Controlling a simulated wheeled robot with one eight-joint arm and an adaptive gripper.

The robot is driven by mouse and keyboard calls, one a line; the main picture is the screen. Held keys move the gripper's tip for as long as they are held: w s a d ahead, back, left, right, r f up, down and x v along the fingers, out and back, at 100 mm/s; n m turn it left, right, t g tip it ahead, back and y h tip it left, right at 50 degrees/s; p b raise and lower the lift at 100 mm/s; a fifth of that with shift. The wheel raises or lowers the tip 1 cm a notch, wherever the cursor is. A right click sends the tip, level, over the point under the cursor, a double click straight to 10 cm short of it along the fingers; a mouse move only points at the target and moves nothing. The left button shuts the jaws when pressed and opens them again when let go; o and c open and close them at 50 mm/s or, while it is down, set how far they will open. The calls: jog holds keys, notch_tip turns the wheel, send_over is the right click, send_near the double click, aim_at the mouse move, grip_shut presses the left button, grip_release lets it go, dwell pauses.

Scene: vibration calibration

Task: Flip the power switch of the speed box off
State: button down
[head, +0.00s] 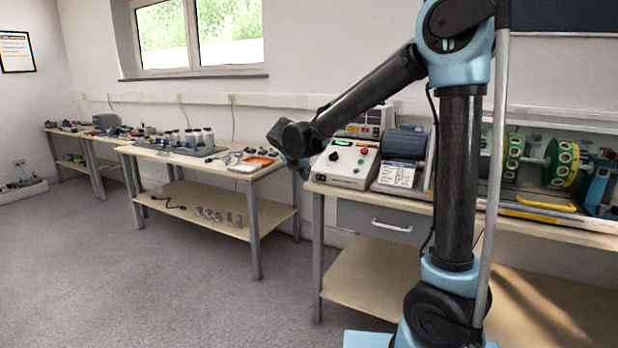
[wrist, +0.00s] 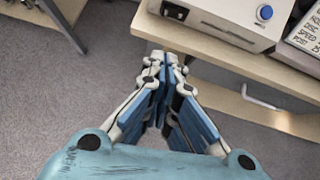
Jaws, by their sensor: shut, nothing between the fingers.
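The speed box (head: 345,165) is a pale box with a sloped panel, a dark knob, coloured buttons and a lit green display. It stands at the left end of the right bench. The wrist view shows its front part (wrist: 225,12), with a blue button and a black switch (wrist: 174,11) at the left, likely the power switch. Its on or off position is too small to tell. My gripper (wrist: 165,58) is shut and empty, just off the bench's front edge and apart from the switch. In the head view my wrist hides most of the gripper.
The bench top (wrist: 225,88) has a bare strip before the box. A drawer handle (head: 391,227) sits below. A grey motor (head: 404,143) and a labelled sign (head: 396,175) stand right of the box. Another bench (head: 205,160) with bottles and tools is left. The floor between is clear.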

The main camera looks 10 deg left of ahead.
aim_at(320, 178)
jog(key=x, duration=0.3)
jog(key=w+r+x, duration=0.1)
jog(key=x, duration=0.7)
jog(key=shift+w+d+r, duration=0.15)
jog(key=shift+w+r, duration=0.1)
jog(key=shift+r, duration=0.05)
jog(key=shift+w+d, duration=0.1)
jog(key=shift+w, duration=0.4)
